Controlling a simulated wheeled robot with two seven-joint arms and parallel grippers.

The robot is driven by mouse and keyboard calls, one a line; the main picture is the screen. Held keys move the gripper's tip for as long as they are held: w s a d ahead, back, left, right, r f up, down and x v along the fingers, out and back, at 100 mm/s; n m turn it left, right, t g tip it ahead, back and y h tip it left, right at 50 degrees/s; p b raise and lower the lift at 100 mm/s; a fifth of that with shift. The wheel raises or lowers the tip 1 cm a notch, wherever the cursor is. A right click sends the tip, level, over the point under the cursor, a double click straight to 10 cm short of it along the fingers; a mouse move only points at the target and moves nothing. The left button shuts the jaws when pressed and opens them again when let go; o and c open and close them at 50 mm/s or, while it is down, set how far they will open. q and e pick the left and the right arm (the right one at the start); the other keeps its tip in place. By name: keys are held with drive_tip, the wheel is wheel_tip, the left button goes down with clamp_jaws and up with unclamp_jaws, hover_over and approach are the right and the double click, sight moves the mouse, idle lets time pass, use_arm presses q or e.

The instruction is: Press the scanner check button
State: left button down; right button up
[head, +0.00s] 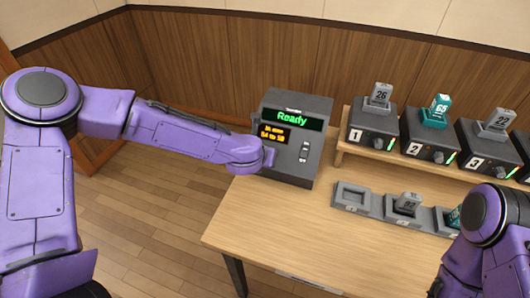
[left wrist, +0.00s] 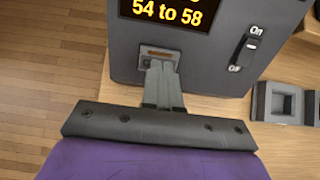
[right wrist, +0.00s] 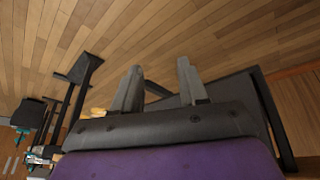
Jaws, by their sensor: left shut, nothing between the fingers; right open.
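The scanner (head: 322,112) is a dark grey box at the back left of the table. Its green display (head: 292,117) reads "Ready", and an orange display below it ends in "54 to 58" in the left wrist view (left wrist: 166,12). My left gripper (left wrist: 160,68) is shut and empty, its fingertips at a small brownish button plate (left wrist: 150,51) low on the scanner's front. The fingers cover part of the plate; I cannot tell whether they touch or press it. In the head view my left wrist hides this spot. My right gripper (right wrist: 158,82) is open and empty.
An On/Off switch (left wrist: 243,47) is right of the orange display. Numbered units (head: 370,131) with tagged blocks stand on a raised wooden shelf. Grey trays (head: 350,197) sit in front, the leftmost empty. The table's front left (head: 270,225) is clear.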

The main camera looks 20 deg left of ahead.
use_arm(q)
drive_tip(key=shift+w+f, duration=0.5)
drive_tip(key=shift+f, duration=0.05)
